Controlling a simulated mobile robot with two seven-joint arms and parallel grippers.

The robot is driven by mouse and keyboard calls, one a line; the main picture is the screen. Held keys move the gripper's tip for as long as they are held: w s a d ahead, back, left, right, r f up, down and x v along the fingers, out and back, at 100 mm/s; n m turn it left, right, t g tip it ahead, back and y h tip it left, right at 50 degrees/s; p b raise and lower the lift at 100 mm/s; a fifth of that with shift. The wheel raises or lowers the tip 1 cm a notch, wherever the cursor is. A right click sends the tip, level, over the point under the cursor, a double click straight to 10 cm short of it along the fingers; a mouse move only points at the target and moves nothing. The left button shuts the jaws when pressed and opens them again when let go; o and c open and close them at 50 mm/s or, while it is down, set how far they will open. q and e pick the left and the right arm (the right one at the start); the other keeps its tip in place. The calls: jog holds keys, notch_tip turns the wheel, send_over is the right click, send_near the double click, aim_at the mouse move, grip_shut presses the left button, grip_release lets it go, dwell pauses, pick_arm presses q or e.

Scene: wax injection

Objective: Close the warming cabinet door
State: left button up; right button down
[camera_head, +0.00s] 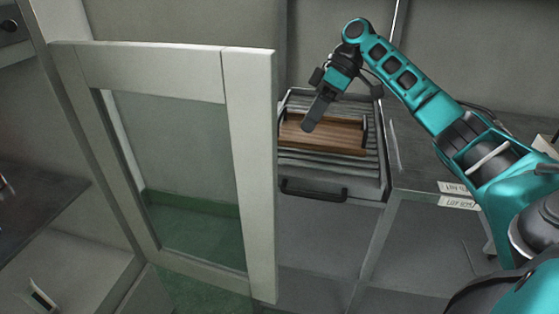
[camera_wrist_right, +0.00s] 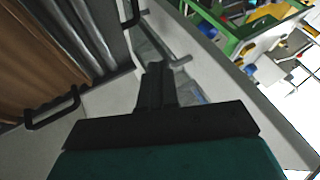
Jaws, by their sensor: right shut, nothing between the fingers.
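The warming cabinet door (camera_head: 251,170) is a pale frame with a glass pane. It stands swung open at the left of the head view, in front of the grey cabinet. In the right wrist view the pale door (camera_wrist_right: 225,75) runs diagonally past my fingers. My left gripper is not in view.
A ribbed drawer (camera_head: 373,160) with a front handle holds a wooden tray (camera_head: 335,137). A grey counter (camera_head: 430,165) with paper labels is at the right. A dark shelf (camera_head: 40,215) is at the left.

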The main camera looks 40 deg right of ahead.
jog(key=x, duration=0.9)
jog(key=shift+s+a+f+b, duration=0.1)
jog(key=shift+s+f+b, duration=0.05)
jog(key=shift+b, duration=0.25)
jog(key=shift+s+a+r, duration=0.1)
jog(key=shift+s+a, duration=0.45)
jog(key=shift+a, duration=0.15)
jog(key=shift+s+a+r, duration=0.15)
jog(key=shift+s+a, duration=0.4)
jog(key=shift+a, duration=0.2)
jog(key=shift+a, duration=0.1)
